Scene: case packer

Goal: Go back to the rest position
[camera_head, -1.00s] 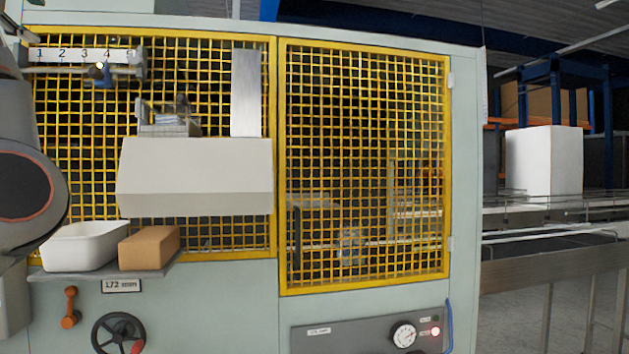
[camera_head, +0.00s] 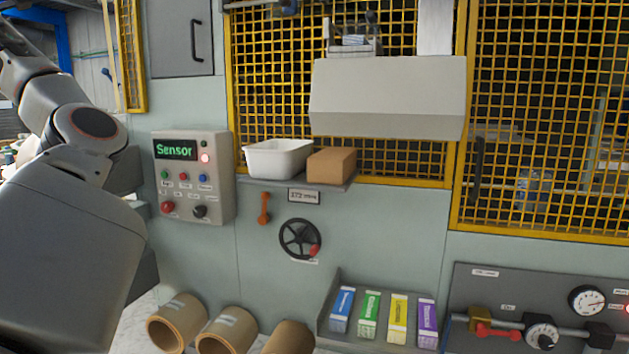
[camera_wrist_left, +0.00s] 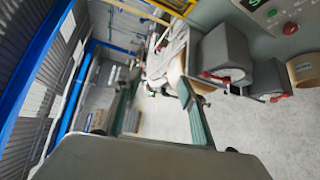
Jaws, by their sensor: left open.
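My left arm (camera_head: 75,235) fills the left side of the head view, in front of the machine. Its gripper is out of that view. In the left wrist view my left gripper (camera_wrist_left: 163,100) shows two long fingers set wide apart, with nothing between them. It is clear of the things around it, with pale floor behind it. My right gripper is in neither view.
The machine front has a Sensor panel (camera_head: 193,178), a shelf with a white tub (camera_head: 277,160) and brown box (camera_head: 331,166), a handwheel (camera_head: 300,239) and a rack of coloured cartons (camera_head: 370,314). Cardboard tubes (camera_head: 226,330) stand below.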

